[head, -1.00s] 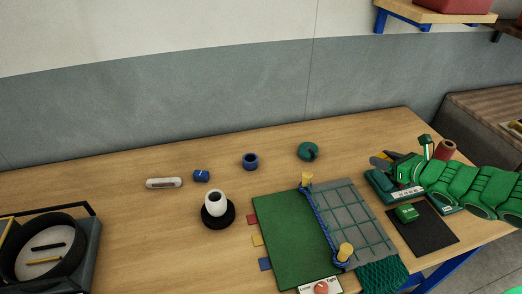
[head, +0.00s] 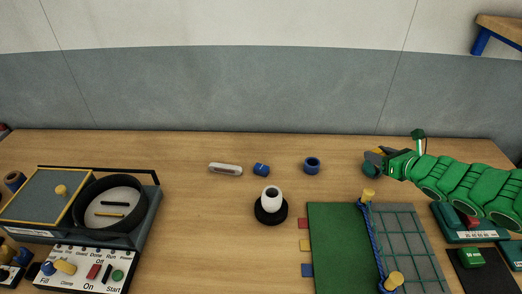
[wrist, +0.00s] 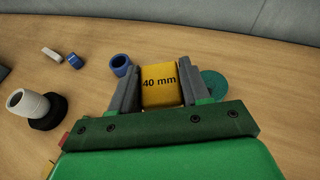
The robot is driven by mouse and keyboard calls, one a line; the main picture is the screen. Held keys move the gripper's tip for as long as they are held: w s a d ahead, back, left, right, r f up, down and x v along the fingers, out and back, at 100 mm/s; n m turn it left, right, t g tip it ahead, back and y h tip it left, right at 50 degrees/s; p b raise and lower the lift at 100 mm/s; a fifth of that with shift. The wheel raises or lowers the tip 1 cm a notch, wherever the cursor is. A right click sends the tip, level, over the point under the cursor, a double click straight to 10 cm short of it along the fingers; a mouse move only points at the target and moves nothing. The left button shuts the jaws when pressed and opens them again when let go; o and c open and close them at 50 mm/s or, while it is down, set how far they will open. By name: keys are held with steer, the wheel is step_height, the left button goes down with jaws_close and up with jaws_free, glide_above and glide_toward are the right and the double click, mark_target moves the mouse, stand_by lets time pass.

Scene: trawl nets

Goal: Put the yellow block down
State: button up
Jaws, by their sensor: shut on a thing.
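The yellow block (wrist: 160,85), marked "40 mm", is between the two grey fingers of my gripper (wrist: 160,92) in the wrist view. My gripper is shut on it. In the head view my gripper (head: 374,158) is over the back right of the table, at the green ring (head: 371,171), and mostly hides the block. I cannot tell how high the block is above the table.
A blue ring (head: 312,165), a small blue piece (head: 261,169) and a white bar (head: 225,169) lie along the back. A white cup (head: 271,194) stands on a black base. A green mat (head: 337,240) with netting is in front. Bare wood (head: 200,215) is clear left of the cup.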

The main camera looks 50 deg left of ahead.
steer(key=s+a+n+g, duration=0.2)
steer(key=s+a, duration=0.8)
steer(key=a, duration=0.4)
steer(key=s+a+n+g, duration=0.2)
steer(key=s+a, duration=0.9)
steer(key=a, duration=0.3)
glide_above(256, 149)
steer(key=s+d, duration=0.1)
steer(key=d, duration=0.1)
step_height(256, 149, down, 8)
steer(key=shift+s+r, duration=0.1)
steer(key=shift+r, duration=0.15)
steer(key=shift+w+a+f+y, duration=0.15)
steer(key=shift+w+a+f, duration=0.1)
steer(key=shift+a+f, duration=0.3)
steer(key=shift+w+a+f+y, duration=0.15)
steer(key=shift+w+a+f, duration=0.15)
steer(key=shift+f, duration=0.35)
steer(key=shift+a+f, duration=0.1)
steer(key=shift+f, duration=1.45)
steer(key=shift+f, duration=0.15)
steer(key=o, duration=1.2)
steer(key=shift+c, duration=0.2)
